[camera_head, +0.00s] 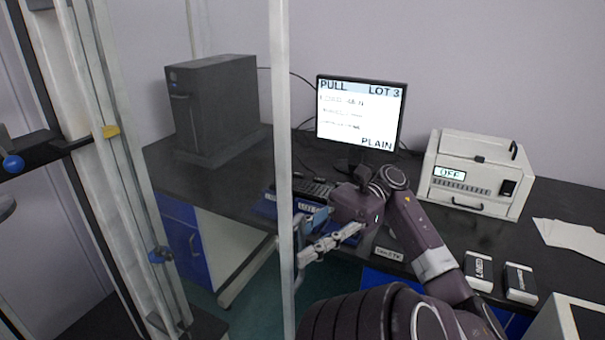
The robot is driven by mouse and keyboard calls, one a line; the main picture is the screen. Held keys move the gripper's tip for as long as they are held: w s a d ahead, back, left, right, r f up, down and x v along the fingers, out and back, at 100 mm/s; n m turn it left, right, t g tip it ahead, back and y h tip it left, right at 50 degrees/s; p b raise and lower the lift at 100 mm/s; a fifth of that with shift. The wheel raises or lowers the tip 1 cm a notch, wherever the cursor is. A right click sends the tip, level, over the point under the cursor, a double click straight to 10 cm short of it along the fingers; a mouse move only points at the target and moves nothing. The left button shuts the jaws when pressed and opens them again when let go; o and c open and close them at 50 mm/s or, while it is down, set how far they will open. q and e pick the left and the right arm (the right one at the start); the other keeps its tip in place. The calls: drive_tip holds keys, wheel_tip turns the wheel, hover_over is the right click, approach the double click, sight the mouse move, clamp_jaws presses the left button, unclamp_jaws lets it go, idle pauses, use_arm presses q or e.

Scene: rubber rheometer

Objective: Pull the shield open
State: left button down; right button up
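A pale upright bar (283,120) runs from top to bottom in the head view; it looks like the edge of the shield, but I cannot make out a clear panel. My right gripper (304,254) reaches in from the right, with its fingers pointing left, close beside this bar. The bar's lower part is next to the fingertips, and I cannot tell whether they touch it. The finger gap is too small and overlapped to read. My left gripper is not in view.
The machine's metal frame (110,165) stands at left, with a blue knob (13,163). Behind are a black bench with a dark tower (215,105), a monitor (360,112) reading PULL, LOT 3, PLAIN, a white box (476,172) showing OFF, and papers (572,238).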

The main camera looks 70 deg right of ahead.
drive_tip(key=v, duration=0.7)
drive_tip(key=shift+d, duration=0.2)
drive_tip(key=shift+s, duration=0.2)
idle(0.5)
